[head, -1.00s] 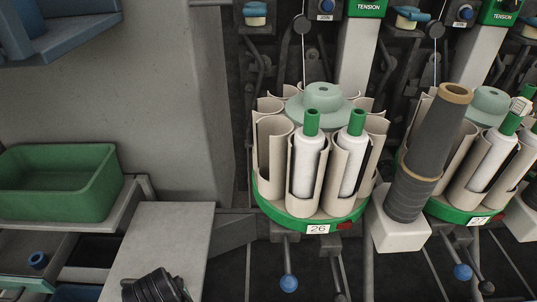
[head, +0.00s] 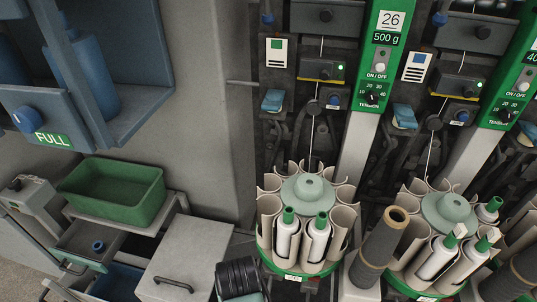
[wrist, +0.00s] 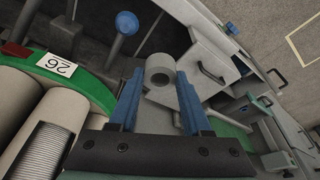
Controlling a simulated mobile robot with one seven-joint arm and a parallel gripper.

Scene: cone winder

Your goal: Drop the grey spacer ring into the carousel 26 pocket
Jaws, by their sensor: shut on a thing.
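The grey spacer ring (wrist: 159,70) is between the blue fingertips of my gripper (wrist: 160,76) in the wrist view, and the fingers are shut on it. Carousel 26 (head: 292,276) stands right of centre in the head view, with a green base rim and beige pockets around a pale green hub (head: 308,188). Two white bobbins (head: 285,240) with green tops fill front pockets; a front-left pocket (head: 268,222) shows no bobbin top. In the wrist view the carousel's green rim (wrist: 92,88) and 26 label (wrist: 57,65) lie left of the ring, apart from it. My fingers are not visible in the head view.
A second carousel (head: 447,212) stands to the right, with a tall dark grey cone (head: 380,248) between the two. A green bin (head: 112,190) and a grey lidded box (head: 185,265) are at left. A blue-knobbed lever (wrist: 126,23) shows near the rim in the wrist view.

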